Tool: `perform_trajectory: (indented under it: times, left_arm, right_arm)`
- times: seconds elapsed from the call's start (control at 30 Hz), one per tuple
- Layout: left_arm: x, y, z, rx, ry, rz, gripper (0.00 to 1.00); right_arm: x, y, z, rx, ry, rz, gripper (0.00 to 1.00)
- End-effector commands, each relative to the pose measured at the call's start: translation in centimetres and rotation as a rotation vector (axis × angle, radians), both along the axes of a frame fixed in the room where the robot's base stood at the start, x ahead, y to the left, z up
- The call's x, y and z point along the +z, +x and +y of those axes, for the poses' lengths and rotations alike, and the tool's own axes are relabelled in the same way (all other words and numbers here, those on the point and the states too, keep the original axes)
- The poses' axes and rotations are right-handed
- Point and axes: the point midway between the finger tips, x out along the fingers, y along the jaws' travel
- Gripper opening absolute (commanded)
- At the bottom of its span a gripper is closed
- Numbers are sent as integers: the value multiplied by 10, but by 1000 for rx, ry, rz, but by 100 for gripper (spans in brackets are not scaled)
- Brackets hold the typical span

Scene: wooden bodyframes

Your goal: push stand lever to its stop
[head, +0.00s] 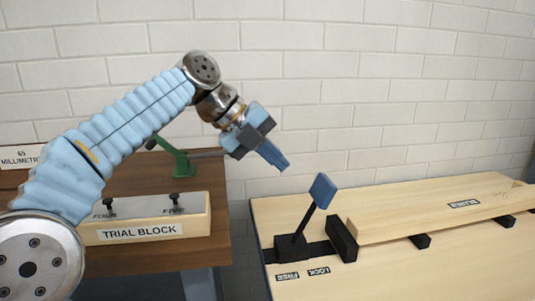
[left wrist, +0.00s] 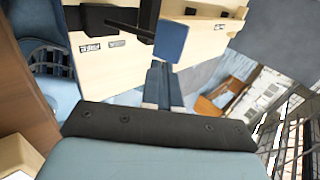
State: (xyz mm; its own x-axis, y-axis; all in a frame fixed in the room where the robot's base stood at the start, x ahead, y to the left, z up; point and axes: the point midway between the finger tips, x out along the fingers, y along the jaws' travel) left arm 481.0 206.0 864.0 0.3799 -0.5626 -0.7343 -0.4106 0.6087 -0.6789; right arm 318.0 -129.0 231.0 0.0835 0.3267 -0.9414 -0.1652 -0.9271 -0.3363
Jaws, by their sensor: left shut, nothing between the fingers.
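The stand lever (head: 309,216) is a black rod with a blue square paddle (head: 322,190) on top. It rises from a black base (head: 291,246) on the light wooden stand and leans to the right. Labels reading FREE (head: 287,277) and LOCK (head: 319,271) lie in front of it. My left gripper (head: 277,163) is shut and empty, above and to the left of the paddle, apart from it in the head view. In the left wrist view the closed fingers (left wrist: 163,88) point toward the blue paddle (left wrist: 171,41). My right gripper is not in view.
A black block (head: 341,238) stands right of the lever, beside a long wooden beam (head: 440,213) on the stand. A brown table (head: 215,252) at left holds the TRIAL BLOCK (head: 150,226) and a green clamp (head: 180,160). A gap separates table and stand.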

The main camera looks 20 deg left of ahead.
Motion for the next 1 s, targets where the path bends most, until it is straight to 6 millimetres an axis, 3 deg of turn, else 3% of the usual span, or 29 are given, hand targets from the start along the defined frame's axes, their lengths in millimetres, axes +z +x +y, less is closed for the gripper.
perform_trajectory:
  times: [0.2,0.5,1.0]
  left_arm:
    - [-36,17,-27,-3,1,4,0]
    - [-48,36,-54,-1,0,0,0]
    - [-52,41,-61,-1,0,1,0]
  right_arm:
    - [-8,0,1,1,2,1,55]
    - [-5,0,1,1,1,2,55]
    - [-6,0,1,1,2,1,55]
